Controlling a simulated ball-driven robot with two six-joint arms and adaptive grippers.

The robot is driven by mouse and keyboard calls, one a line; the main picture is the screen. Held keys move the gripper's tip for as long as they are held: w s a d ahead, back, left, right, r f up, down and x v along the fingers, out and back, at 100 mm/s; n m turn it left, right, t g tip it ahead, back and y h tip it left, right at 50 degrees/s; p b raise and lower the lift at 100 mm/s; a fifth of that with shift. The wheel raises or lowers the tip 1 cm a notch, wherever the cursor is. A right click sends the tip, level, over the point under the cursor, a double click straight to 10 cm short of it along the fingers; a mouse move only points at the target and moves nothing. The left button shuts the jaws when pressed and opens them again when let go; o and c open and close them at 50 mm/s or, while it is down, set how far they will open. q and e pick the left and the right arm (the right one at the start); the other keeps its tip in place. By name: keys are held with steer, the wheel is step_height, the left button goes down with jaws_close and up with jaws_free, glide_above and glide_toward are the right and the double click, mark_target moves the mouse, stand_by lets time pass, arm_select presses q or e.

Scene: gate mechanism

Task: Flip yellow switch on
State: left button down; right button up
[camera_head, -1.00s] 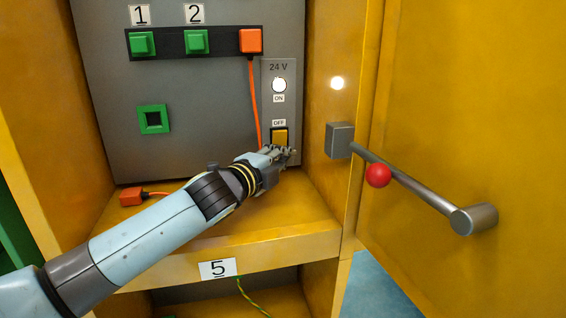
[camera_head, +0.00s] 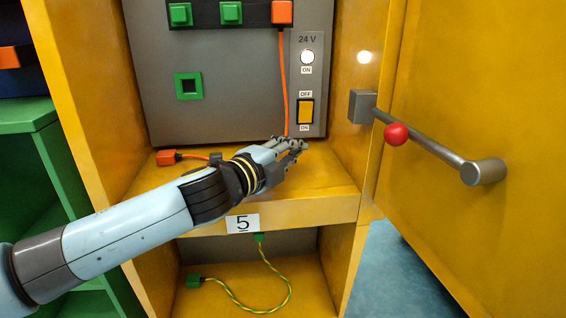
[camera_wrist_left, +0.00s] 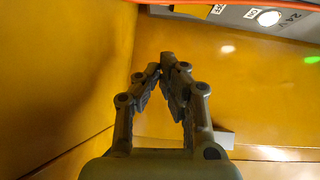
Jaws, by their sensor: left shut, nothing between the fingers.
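The yellow switch (camera_head: 306,111) sits on a grey 24 V plate at the right of the panel, with OFF above it and ON below it. A round white lamp (camera_head: 307,57) labelled ON is lit above the switch. My left gripper (camera_head: 303,144) is below the switch and apart from it, over the cabinet shelf. Its fingers are together and empty. My right gripper is not in view.
An open yellow door (camera_head: 470,80) with a metal handle bar and red ball (camera_head: 396,134) stands at the right. An orange cable (camera_head: 285,85) hangs left of the plate. An orange plug (camera_head: 167,158) lies on the shelf (camera_head: 330,175). A green-yellow cable (camera_head: 288,290) lies below.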

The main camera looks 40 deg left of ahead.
arm_select(q)
steer(key=shift+s+f, duration=0.2)
steer(key=shift+s, duration=0.95)
steer(key=shift+s+d+r, duration=0.1)
steer(key=shift+s, duration=0.3)
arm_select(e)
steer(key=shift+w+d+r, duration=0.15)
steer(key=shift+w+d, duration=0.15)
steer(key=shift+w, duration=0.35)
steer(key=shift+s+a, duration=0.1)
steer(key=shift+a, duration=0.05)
